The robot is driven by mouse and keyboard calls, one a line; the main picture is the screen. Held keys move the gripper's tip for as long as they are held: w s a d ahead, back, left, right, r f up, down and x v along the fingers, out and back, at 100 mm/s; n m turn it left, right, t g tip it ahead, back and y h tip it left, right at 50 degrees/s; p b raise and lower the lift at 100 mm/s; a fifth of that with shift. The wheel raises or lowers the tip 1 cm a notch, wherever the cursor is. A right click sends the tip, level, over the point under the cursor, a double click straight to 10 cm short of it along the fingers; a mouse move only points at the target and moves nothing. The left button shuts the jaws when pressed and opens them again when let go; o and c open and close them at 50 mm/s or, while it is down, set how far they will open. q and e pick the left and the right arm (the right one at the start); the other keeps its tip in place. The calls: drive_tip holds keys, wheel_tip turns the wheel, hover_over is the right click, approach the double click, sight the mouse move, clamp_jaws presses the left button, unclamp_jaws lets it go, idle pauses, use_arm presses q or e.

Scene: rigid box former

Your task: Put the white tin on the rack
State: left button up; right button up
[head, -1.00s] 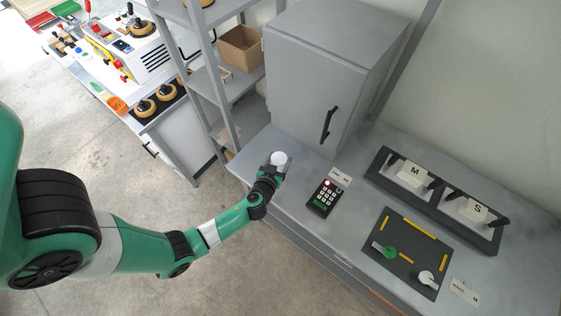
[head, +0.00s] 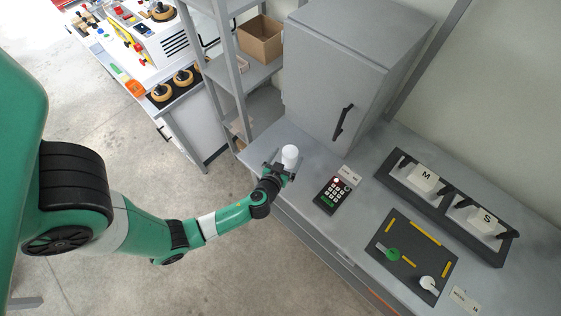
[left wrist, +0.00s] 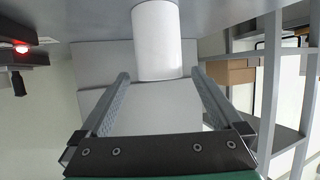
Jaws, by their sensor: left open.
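The white tin (head: 290,154) stands upright near the left end of the grey counter, in front of the cabinet. In the left wrist view the tin (left wrist: 157,40) is at the top centre, against the grey surface. My left gripper (head: 279,171) is open right at the tin, on its near side. In the left wrist view its two fingers (left wrist: 160,76) are spread wide, tips close to either side of the tin's end, with gaps visible. The grey shelf rack (head: 238,75) stands left of the cabinet. My right gripper is not in view.
The grey cabinet (head: 335,75) with a black handle is shut behind the tin. A keypad (head: 333,195) with a red light lies to the right. A cardboard box (head: 260,40) sits on a rack shelf; bare shelf shows below it.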

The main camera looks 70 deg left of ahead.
use_arm(q)
drive_tip(key=v, duration=0.4)
drive_tip(key=shift+s+d+r, duration=0.15)
drive_tip(key=shift+d, duration=0.2)
drive_tip(key=p+v, duration=0.2)
drive_tip(key=v, duration=0.2)
drive_tip(key=shift+s+a, duration=0.1)
